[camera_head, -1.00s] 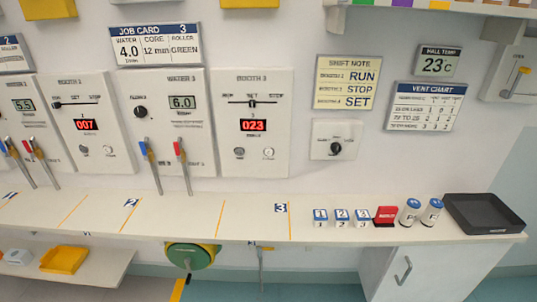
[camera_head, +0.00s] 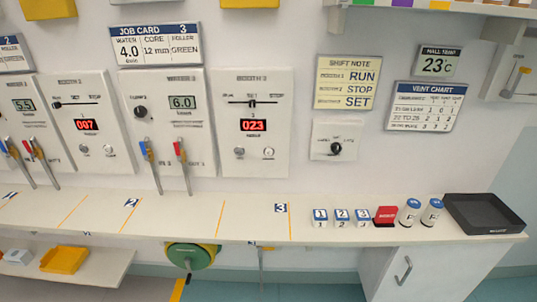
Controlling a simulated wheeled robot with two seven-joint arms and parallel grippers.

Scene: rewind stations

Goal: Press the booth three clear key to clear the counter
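The booth three panel (camera_head: 279,119) is a white plate on the wall, near the middle of the view. Its counter (camera_head: 254,125) shows red digits that read 023. Below the counter are two small round keys, a darker left key (camera_head: 239,153) and a paler right key (camera_head: 268,153). Their labels are too small to read, so I cannot tell which is the clear key. A slider (camera_head: 252,101) sits near the middle of its track above the counter. Neither of my grippers is in view.
A white shelf (camera_head: 180,215) runs below the panels. It holds numbered blocks (camera_head: 341,216), a red block (camera_head: 386,215), two white jars (camera_head: 409,210) and a black tray (camera_head: 484,213). Levers with blue (camera_head: 146,150) and red (camera_head: 180,150) grips stand left of the booth three panel.

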